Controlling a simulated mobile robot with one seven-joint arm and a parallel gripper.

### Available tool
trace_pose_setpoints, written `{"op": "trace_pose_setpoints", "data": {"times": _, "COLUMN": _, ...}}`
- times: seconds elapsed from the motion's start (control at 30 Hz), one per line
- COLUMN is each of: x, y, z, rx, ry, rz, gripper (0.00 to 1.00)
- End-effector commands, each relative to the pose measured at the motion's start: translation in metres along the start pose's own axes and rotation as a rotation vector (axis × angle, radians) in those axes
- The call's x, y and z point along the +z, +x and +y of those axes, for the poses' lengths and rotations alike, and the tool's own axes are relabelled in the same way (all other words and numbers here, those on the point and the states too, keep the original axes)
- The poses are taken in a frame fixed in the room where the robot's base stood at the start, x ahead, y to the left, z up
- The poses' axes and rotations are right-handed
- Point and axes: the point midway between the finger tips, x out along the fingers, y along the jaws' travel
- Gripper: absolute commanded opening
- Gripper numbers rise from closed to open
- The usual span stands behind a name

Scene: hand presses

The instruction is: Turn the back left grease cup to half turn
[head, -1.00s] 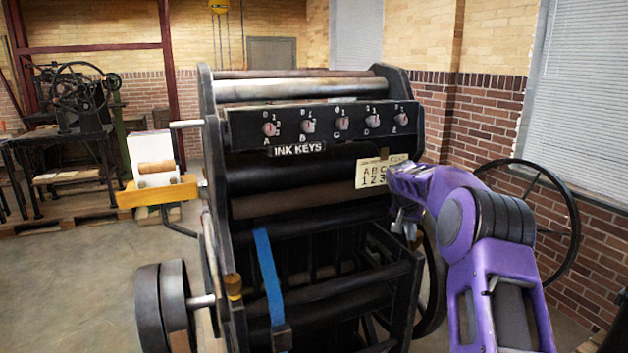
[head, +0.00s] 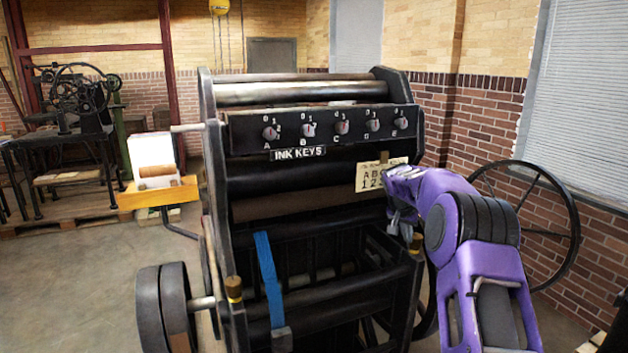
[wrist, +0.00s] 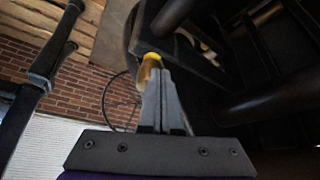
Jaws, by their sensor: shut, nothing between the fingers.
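A brass grease cup (head: 416,243) stands on the right post of the black press in the head view, close to my gripper. My gripper (head: 399,230) points down there beside it, its fingers small and partly blurred. In the wrist view, my shut gripper (wrist: 153,72) has a yellow-brass cup (wrist: 152,60) just beyond its fingertips; I cannot tell whether they touch. Another brass grease cup (head: 233,288) stands on the press's left post, apart from my gripper. I cannot tell which cup is the back left one, nor read any turn mark.
A row of ink keys (head: 340,128) runs across the press above. A blue strap (head: 268,275) hangs at the front. Black rollers (head: 320,298) fill the lower frame. A large wheel (head: 574,230) stands on the right. Open floor (head: 80,265) lies to the left.

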Motion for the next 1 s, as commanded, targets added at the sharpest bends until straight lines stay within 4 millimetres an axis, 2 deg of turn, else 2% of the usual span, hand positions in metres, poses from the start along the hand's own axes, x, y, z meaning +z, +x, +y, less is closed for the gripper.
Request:
{"op": "trace_pose_setpoints", "data": {"times": 0.27, "x": 0.004, "y": -0.005, "z": -0.002, "rx": 0.001, "ry": 0.0, "rz": 0.0, "gripper": 0.0}}
{"op": "trace_pose_setpoints", "data": {"times": 0.8, "x": -0.023, "y": -0.054, "z": -0.003, "rx": -0.002, "ry": 0.001, "rz": 0.003, "gripper": 0.0}}
{"op": "trace_pose_setpoints", "data": {"times": 1.0, "x": -0.026, "y": -0.06, "z": -0.005, "rx": -0.009, "ry": 0.002, "rz": 0.008, "gripper": 0.0}}
